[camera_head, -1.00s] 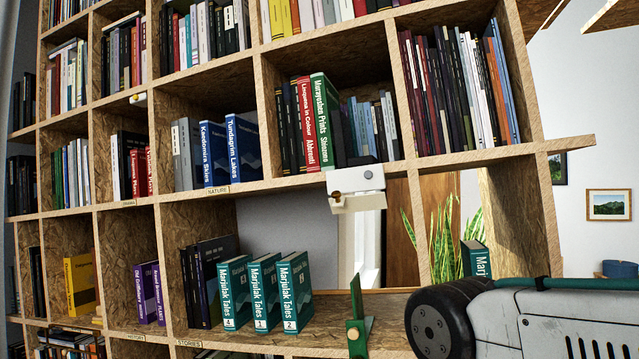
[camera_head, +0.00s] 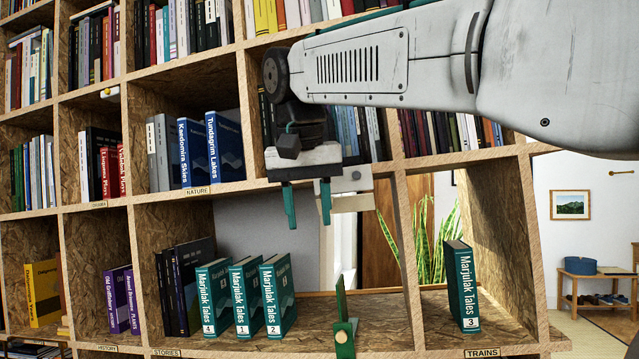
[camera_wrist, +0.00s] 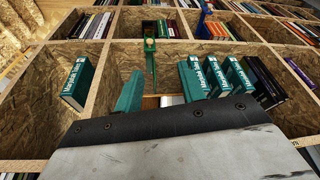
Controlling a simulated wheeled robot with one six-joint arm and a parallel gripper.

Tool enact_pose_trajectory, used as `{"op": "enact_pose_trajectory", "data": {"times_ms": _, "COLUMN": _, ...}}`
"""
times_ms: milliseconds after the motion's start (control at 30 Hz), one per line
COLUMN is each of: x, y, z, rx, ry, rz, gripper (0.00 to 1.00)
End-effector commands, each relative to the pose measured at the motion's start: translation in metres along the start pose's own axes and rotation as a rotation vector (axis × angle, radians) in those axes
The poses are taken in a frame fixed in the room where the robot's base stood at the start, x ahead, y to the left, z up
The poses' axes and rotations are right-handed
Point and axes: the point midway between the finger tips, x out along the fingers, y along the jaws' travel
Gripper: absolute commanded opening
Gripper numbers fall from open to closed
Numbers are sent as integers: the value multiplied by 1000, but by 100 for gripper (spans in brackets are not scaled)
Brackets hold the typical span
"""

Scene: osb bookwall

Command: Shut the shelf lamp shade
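The white shelf lamp (camera_head: 356,178) is fixed to the shelf edge right of the NATURE label in the head view. Its pale box-like shade (camera_head: 352,203) hangs below the mount; my gripper hides its left part, and I cannot tell how far it is open. My gripper (camera_head: 307,206) is in front of and left of the lamp, pointing down. Its two teal fingers are apart with nothing between them. The right finger overlaps the shade's left edge in the picture; contact cannot be told. I cannot make out the lamp in the wrist view.
Several Marjulak Tales books stand in the cubby below left (camera_head: 245,297); volume 3 (camera_head: 463,286) stands on the right. A green upright bracket (camera_head: 343,318) is on the shelf edge below the lamp. Books fill the cubbies above. The gap behind the bracket is open.

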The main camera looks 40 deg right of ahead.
Motion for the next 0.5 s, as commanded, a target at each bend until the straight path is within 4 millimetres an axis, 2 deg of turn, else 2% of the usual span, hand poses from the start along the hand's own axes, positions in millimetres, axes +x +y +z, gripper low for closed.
{"op": "enact_pose_trajectory", "data": {"times_ms": 33, "x": -22, "y": 3, "z": -24, "rx": 72, "ry": 17, "rz": 17, "gripper": 40}}
{"op": "enact_pose_trajectory", "data": {"times_ms": 100, "x": -47, "y": 9, "z": -46, "rx": 165, "ry": 37, "rz": 39, "gripper": 40}}
{"op": "enact_pose_trajectory", "data": {"times_ms": 233, "x": -78, "y": 19, "z": -71, "rx": 295, "ry": 65, "rz": 65, "gripper": 40}}
{"op": "enact_pose_trajectory", "data": {"times_ms": 367, "x": -92, "y": 24, "z": -82, "rx": 363, "ry": 79, "rz": 76, "gripper": 40}}
{"op": "enact_pose_trajectory", "data": {"times_ms": 500, "x": -86, "y": 26, "z": -85, "rx": 380, "ry": 81, "rz": 80, "gripper": 40}}
